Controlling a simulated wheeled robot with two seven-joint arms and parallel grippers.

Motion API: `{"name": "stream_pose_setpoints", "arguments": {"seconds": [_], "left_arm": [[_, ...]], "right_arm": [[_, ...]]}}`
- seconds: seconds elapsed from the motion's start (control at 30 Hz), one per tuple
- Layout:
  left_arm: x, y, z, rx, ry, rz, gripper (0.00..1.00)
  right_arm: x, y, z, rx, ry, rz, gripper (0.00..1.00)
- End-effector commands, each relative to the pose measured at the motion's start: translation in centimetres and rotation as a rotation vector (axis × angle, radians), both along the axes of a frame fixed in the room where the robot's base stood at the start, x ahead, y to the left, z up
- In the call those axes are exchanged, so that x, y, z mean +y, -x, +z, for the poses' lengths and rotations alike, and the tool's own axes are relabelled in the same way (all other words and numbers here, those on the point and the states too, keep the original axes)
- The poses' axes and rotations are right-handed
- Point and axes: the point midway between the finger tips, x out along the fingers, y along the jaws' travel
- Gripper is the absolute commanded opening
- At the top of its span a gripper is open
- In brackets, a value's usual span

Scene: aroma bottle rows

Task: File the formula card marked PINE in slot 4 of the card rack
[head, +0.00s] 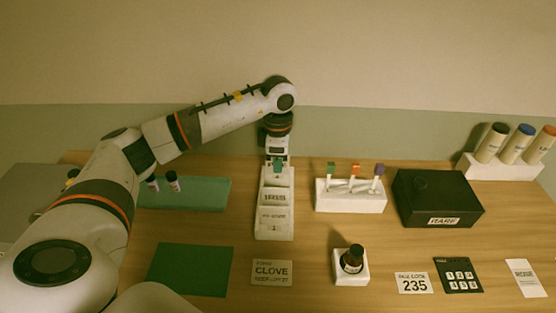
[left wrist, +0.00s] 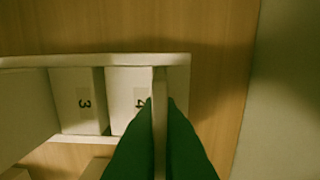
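The white card rack (head: 273,229) stands mid-table, running away from me; its slot labels 3 and 4 show in the left wrist view (left wrist: 85,102). My left gripper (head: 277,166) is at its far end, pointing down. In the left wrist view the green fingers (left wrist: 160,112) are shut on a thin pale card (left wrist: 160,88), seen edge-on. The card is upright at slot 4, between the 4 label and the rack's end wall; its depth in the slot is unclear. Its marking is hidden, so I cannot read PINE. My right gripper is out of view.
A CLOVE card (head: 271,272) lies in front of the rack, beside a green mat (head: 190,270). A white holder with coloured sticks (head: 350,198) and a black box (head: 437,195) stand to the right. A dark bottle (head: 352,259) stands front right. A green tray (head: 205,193) is left.

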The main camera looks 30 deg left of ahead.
Motion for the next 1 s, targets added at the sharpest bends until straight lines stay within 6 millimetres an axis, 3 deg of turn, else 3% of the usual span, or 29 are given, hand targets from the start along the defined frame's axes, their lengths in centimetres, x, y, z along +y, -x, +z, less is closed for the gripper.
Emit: {"name": "stream_pose_setpoints", "arguments": {"seconds": [0.37,0.4,0.5,0.77,1.0], "left_arm": [[0.0,0.0,-0.7,-0.002,0.000,0.000,0.00],[0.0,0.0,-0.5,-0.002,0.000,0.000,0.10],[0.0,0.0,-0.5,-0.002,0.000,0.000,0.26],[0.0,0.0,-0.4,-0.002,0.000,0.000,0.26],[0.0,-0.1,1.8,-0.008,0.000,0.000,0.26]], "right_arm": [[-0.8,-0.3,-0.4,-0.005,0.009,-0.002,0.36],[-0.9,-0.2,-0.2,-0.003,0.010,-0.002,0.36],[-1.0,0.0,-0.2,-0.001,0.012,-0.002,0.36],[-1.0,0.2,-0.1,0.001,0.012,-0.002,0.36],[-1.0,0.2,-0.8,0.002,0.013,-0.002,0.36]]}}
